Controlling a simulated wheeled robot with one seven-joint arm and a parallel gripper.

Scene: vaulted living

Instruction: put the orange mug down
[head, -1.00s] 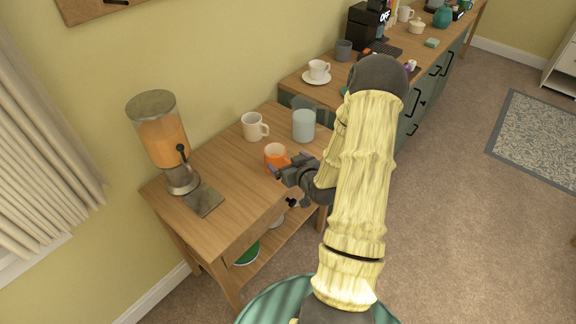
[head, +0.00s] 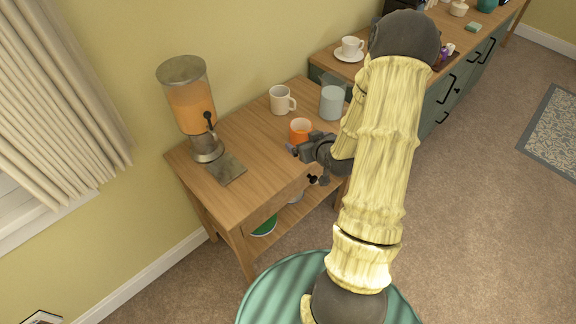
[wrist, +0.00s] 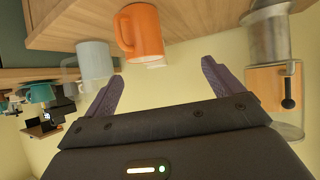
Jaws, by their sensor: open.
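The orange mug (head: 300,130) stands upright on the small wooden table (head: 255,145), near its front right part. It also shows in the wrist view (wrist: 146,32), inverted, with its handle to the left. My gripper (head: 296,147) is just in front of the mug at the table's front edge. In the wrist view my gripper (wrist: 160,78) has its two purple fingers spread wide with nothing between them. The mug lies beyond the fingertips, apart from them. In the head view my arm hides part of the table's right end.
A cream mug (head: 280,100) and a pale blue container (head: 332,100) stand behind the orange mug. A juice dispenser (head: 190,110) and a grey mat (head: 227,168) are on the left. The table's middle is clear. A longer counter (head: 340,65) adjoins at the back right.

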